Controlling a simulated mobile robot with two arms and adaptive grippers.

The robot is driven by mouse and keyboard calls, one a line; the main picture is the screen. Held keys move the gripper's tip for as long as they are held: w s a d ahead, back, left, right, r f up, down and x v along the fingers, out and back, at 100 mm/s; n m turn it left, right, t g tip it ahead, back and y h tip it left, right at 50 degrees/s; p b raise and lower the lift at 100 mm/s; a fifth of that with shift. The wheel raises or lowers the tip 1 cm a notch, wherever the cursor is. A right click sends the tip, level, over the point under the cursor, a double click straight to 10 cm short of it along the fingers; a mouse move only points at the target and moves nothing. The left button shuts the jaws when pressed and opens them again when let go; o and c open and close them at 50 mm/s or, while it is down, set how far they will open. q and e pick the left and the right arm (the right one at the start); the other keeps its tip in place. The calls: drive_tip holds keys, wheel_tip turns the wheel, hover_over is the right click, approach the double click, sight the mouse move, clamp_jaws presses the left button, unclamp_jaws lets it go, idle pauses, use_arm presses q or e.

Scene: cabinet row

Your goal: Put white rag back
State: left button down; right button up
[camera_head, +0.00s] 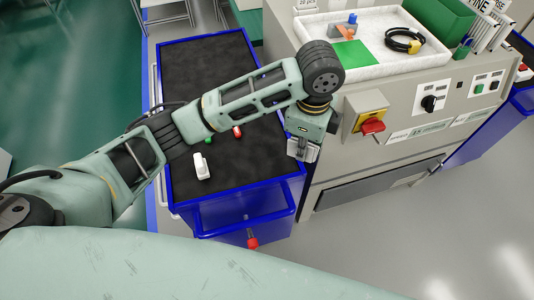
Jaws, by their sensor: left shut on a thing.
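My left gripper (301,152) points down at the right edge of the blue cart, close to the front of the grey cabinet. It is shut on a small pale thing between its fingers. I cannot tell for sure whether this is the white rag, as it is small and partly hidden by the gripper. No spread-out white rag shows elsewhere. My right gripper is not in view.
The blue cart (183,206) has a dark top holding a small white object (202,166) and small red and green items. The grey cabinet (335,170) carries a red-handled switch (372,127) and a white tray (438,60). The floor at lower right is clear.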

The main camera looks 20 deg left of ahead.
use_arm(q)
drive_tip(key=shift+d+f+m, duration=0.1)
drive_tip(key=shift+f+m, duration=0.05)
drive_tip(key=shift+m, duration=0.15)
drive_tip(key=shift+w+a+f, duration=0.15)
drive_tip(key=shift+a+f, duration=0.05)
drive_tip(key=shift+a, duration=0.1)
drive_tip(key=w+a+f+p, duration=0.1)
drive_tip(key=a+f, duration=0.1)
drive_tip(key=a, duration=0.1)
drive_tip(key=w+a+f+p, duration=0.1)
drive_tip(key=a+f, duration=0.1)
drive_tip(key=a, duration=0.1)
drive_tip(key=w+a+f+p, duration=0.1)
drive_tip(key=w+a+f, duration=0.1)
drive_tip(key=a, duration=0.1)
drive_tip(key=shift+a+f, duration=0.15)
drive_tip(key=shift+a, duration=0.25)
wheel_tip(320, 180, down, 4)
drive_tip(key=shift+w+a+r+p, duration=0.1)
drive_tip(key=shift+r+p, duration=0.05)
drive_tip(key=shift+p, duration=0.35)
drive_tip(key=shift+f, duration=0.3)
drive_tip(key=shift+f, duration=0.15)
drive_tip(key=c, duration=1.7)
unclamp_jaws()
